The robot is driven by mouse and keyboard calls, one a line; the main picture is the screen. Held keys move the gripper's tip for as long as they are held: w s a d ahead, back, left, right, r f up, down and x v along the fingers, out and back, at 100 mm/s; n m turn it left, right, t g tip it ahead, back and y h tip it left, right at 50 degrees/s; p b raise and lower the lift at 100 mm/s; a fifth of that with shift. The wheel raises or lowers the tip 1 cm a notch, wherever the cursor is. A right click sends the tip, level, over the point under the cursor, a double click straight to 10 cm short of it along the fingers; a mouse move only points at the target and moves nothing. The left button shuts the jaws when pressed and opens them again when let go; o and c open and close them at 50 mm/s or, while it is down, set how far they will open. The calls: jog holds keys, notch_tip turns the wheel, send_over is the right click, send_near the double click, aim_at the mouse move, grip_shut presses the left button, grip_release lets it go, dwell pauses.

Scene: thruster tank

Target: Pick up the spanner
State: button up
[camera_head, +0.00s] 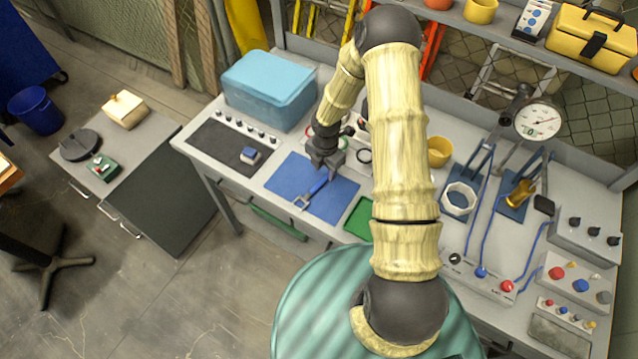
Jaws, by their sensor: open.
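The spanner (313,191) has a blue handle and a pale metal head. It lies on a blue mat (338,204) on the workbench, its head toward the front left of the mat. My gripper (326,168) is dark and points down over the back part of the mat. It is above or at the handle's far end, which it partly hides. I cannot tell whether it touches the handle. The jaws are open.
A blue lidded box (268,88) stands at the back left of the bench. A black mat with a small block (250,155) lies left of the blue mat. A green tray (361,218) is close on the right. A yellow cup (439,152) stands beyond my arm.

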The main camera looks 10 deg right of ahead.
aim_at(324, 179)
jog(key=shift+f+p, duration=0.5)
jog(key=shift+f, duration=1.35)
grip_shut()
